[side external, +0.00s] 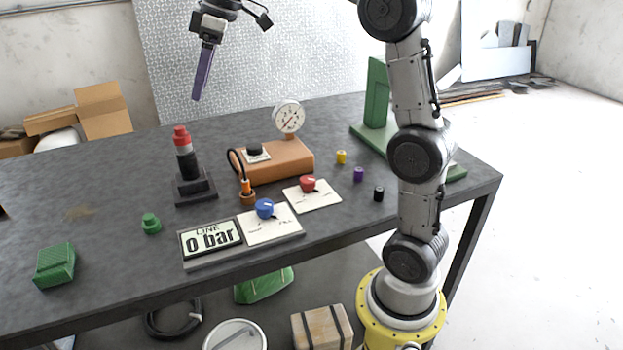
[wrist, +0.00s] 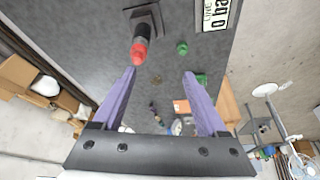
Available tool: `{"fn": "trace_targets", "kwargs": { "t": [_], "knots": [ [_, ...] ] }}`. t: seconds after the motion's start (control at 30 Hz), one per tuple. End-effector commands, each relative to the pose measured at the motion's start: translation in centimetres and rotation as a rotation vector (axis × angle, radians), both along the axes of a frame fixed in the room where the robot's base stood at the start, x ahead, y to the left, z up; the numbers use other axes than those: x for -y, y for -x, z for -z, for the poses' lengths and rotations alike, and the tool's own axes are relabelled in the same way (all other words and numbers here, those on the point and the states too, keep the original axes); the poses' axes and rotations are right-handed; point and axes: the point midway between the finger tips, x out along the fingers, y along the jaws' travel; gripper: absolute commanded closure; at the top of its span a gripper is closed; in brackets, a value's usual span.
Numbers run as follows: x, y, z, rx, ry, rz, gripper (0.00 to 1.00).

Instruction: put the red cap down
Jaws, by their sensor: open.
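The red cap (side external: 181,136) sits on top of an upright black and grey post (side external: 187,165) with a square black base (side external: 195,190), at the left middle of the table. In the wrist view the red cap (wrist: 139,54) shows just beyond the tip of the left finger, with the post behind it. My gripper (side external: 196,98) is high above the table, above and a little right of the cap in the side view. In the wrist view my gripper (wrist: 159,72) has its two purple fingers wide apart with nothing between them. The cap is apart from the fingers.
A green knobbed piece (side external: 151,224) and a green ribbed block (side external: 55,265) lie in front. An orange-brown box (side external: 275,162) with a gauge (side external: 289,117) stands right of the post. A "0 bar" display (side external: 210,238) is near the front edge. The table's left is mostly clear.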

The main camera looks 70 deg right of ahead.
Motion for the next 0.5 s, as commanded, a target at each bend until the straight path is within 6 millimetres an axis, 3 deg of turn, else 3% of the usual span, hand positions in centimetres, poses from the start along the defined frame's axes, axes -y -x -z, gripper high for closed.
{"fn": "trace_targets", "kwargs": {
  "t": [0.03,0.27,0.5],
  "knots": [
    [-1.3,2.2,-0.1,0.003,0.005,0.035,0.25],
    [-4.8,10.9,2.4,0.021,0.01,0.217,0.25],
    [-6.8,20.0,8.1,0.066,-0.001,0.375,0.25]
  ]
}}
